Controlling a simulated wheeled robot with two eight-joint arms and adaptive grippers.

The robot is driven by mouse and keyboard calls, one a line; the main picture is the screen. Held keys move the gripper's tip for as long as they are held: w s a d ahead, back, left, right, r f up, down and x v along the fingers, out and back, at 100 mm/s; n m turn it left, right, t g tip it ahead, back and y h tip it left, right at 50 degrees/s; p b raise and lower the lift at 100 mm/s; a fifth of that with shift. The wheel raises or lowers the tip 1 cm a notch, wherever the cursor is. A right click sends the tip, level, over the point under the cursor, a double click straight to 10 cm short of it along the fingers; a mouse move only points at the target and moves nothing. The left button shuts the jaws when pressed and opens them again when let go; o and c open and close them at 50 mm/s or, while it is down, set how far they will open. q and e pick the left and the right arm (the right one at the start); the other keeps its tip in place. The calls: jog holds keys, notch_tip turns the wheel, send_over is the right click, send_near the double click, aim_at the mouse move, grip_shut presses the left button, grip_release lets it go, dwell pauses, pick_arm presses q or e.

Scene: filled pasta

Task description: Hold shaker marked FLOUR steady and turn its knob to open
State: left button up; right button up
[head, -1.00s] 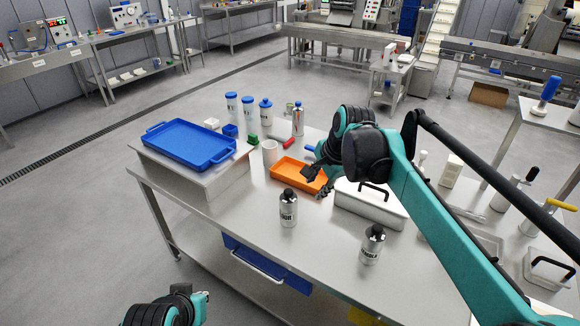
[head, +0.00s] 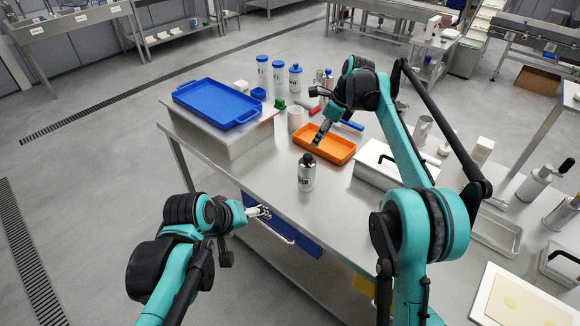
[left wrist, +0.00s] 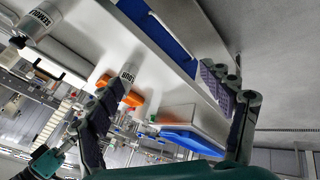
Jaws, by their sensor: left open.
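The FLOUR shaker (head: 306,174), a silver cylinder with a dark knob on top, stands upright on the steel table. It also shows in the left wrist view (left wrist: 130,74), between my spread fingers and beyond them, with part of its lettering readable. My left gripper (head: 260,212) is open and empty near the table's front edge, left of the shaker and apart from it. My right gripper (head: 320,134) hangs over the orange tray (head: 338,151), behind the shaker and not touching it. Its finger opening is too small to judge.
A second silver shaker, lettered SEMOL (left wrist: 38,20), shows in the left wrist view. A white lidded box (head: 375,165) stands right of the orange tray. A blue tray (head: 217,102) lies on a raised stand at the left. Bare tabletop surrounds the FLOUR shaker.

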pick_arm(q)
jog(key=w+d+n+h, duration=0.2)
jog(key=w+d+n, duration=0.15)
jog(key=w, duration=0.45)
jog(key=n+g+h, duration=0.1)
jog(key=n+h, duration=0.4)
jog(key=n, duration=0.5)
send_near(307, 171)
jog(key=w+f+n+h, duration=0.2)
jog(key=f, duration=0.1)
jog(key=w+f+n, duration=0.1)
jog(key=w+f, duration=0.1)
jog(key=shift+f+h, duration=0.15)
jog(key=shift+h, duration=0.25)
jog(key=shift+n+h, duration=0.3)
jog(key=shift+n, duration=0.15)
jog(key=x, duration=0.4)
jog(key=f+x, duration=0.1)
jog(key=x, duration=0.3)
jog(key=shift+w+f, duration=0.1)
jog(key=shift+w, duration=0.1)
jog(key=c, duration=1.5)
